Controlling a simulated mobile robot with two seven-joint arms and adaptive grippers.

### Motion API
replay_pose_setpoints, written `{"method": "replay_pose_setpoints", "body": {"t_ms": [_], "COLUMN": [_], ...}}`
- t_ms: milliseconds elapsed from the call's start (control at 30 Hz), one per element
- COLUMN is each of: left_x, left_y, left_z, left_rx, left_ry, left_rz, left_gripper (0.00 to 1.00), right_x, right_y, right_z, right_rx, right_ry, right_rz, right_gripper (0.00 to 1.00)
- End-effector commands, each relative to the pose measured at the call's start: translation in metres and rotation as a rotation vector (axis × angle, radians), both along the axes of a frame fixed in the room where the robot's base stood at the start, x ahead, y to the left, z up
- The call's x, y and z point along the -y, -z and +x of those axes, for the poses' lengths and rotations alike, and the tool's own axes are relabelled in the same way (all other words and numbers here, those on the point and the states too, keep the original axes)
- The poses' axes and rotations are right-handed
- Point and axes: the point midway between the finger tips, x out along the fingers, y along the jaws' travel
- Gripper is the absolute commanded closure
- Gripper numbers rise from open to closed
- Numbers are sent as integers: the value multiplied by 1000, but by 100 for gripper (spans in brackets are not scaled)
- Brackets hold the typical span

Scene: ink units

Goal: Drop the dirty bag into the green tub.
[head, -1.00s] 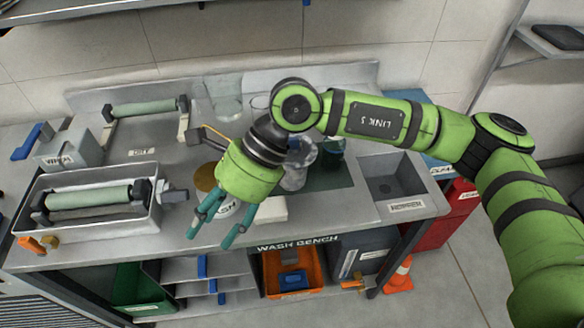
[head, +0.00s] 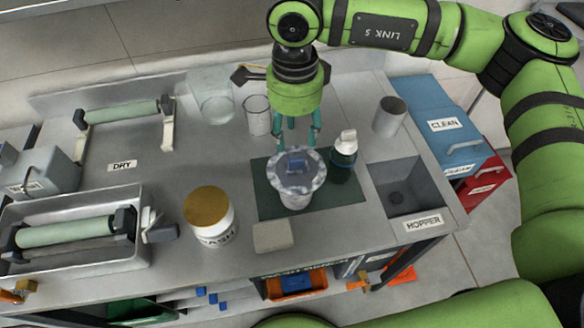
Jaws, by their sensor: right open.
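A whitish, grey-mottled, cup-shaped thing (head: 296,192), which looks like the dirty bag, stands on a dark green mat on the bench. A small blue block shows at its top. My right gripper (head: 297,140) is open, fingers pointing down, just above and behind the bag's rim. I cannot tell whether the fingertips touch it. The green tub (head: 142,313) shows only in part at the bottom left, below the bench top. My left gripper is not in view.
A dark bottle with a white cap (head: 344,150) stands close right of the bag. A glass beaker (head: 257,116), a gold-lidded jar (head: 211,212) and a pale block (head: 272,236) are nearby. The hopper (head: 400,190) is at right. An orange bin (head: 296,284) sits below.

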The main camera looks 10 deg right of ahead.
Motion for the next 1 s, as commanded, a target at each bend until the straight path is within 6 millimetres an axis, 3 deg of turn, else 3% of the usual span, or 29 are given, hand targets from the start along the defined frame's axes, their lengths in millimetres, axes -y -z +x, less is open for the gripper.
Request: {"method": "replay_pose_setpoints", "body": {"t_ms": [367,533,800,933,1000], "left_x": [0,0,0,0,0], "left_y": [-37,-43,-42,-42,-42], "left_z": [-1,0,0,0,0], "left_rx": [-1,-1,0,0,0], "left_ry": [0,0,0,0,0], "left_rz": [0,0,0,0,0], "left_gripper": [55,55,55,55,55], "right_x": [4,3,3,3,3], "right_y": [40,63,67,67,67], "right_z": [-9,-8,-7,-7,-7], "right_rx": [-7,-4,-1,-1,-1], "right_ry": [0,1,0,0,0], "right_rz": [-1,1,1,1,1], "right_gripper": [50,50,50,100,100]}}
